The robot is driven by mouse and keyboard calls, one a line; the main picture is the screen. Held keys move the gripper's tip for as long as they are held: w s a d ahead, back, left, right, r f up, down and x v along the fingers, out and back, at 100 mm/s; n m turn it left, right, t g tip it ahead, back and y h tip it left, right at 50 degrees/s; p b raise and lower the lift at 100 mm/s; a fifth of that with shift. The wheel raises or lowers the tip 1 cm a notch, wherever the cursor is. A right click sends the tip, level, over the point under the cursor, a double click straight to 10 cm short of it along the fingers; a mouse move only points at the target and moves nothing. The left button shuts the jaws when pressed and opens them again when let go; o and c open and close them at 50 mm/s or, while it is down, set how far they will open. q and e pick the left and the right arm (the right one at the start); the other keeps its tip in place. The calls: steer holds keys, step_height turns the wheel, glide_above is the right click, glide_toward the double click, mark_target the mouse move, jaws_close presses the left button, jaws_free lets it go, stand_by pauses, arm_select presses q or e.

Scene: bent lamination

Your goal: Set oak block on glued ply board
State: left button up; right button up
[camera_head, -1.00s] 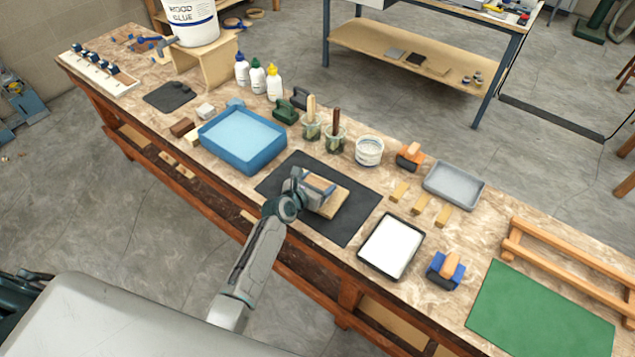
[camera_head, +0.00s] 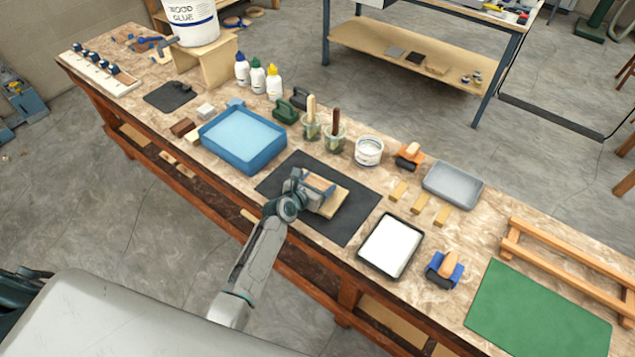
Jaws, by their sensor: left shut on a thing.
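A light wooden ply board (camera_head: 336,203) lies on the black mat (camera_head: 349,228) near the middle of the bench. My left gripper (camera_head: 317,187) is over the left part of the board, shut on a wooden block, the oak block (camera_head: 318,182). The block is at or just above the board's top; I cannot tell whether they touch. The gripper hides part of the block and the board's left end. Any glue on the board is too small to make out. My right gripper is not in view.
A blue tray (camera_head: 278,161) stands left of the mat, and a black tray with white content (camera_head: 415,233) stands right of it. Brush jars (camera_head: 335,140) and a white tub (camera_head: 369,150) stand behind. The green mat (camera_head: 540,312) is bare.

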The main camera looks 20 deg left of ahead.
arm_select(q)
steer(key=o, duration=1.1)
steer(key=shift+r+p, duration=1.7)
steer(key=shift+p, duration=0.15)
steer(key=shift+r+p, duration=0.6)
steer(key=shift+r, duration=0.7)
